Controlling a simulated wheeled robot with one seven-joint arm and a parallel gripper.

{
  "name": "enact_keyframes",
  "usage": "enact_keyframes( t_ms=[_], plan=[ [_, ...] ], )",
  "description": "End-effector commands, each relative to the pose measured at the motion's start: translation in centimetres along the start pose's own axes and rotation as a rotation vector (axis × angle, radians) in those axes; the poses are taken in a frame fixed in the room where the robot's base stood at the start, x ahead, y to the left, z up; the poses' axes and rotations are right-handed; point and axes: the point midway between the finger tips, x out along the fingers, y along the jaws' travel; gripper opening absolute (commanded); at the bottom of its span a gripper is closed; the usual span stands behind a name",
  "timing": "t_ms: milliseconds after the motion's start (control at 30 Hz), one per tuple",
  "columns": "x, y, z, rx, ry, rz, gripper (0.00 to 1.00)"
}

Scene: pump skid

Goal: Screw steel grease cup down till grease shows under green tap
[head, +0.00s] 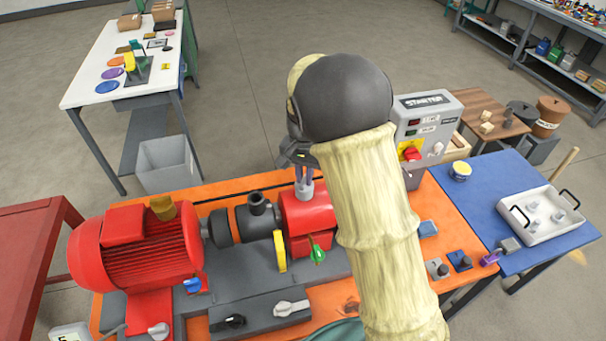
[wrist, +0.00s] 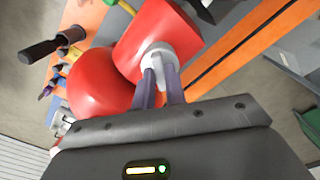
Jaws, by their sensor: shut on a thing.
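The steel grease cup (head: 304,190) stands on top of the red bearing housing (head: 308,215) on the pump skid. My gripper (head: 303,178) comes down from above with its fingers shut on the cup. In the wrist view, the grey cup (wrist: 158,55) sits between the two fingertips (wrist: 160,75), against the red housing (wrist: 150,35). The green tap (head: 318,254) is on the front of the housing, below the cup. I cannot make out any grease under it.
The grey starter box (head: 427,125) stands behind my arm. A blue table (head: 480,200) with a white tray (head: 543,213) is at the right.

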Motion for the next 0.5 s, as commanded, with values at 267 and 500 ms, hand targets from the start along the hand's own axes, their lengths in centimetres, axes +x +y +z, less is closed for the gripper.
enact_keyframes(
  t_ms=[267,500],
  plan=[
    [-0.18,-0.13,-0.05,0.093,0.004,-0.001,0.00],
    [-0.27,-0.17,0.02,0.260,0.003,0.000,0.00]
  ],
)
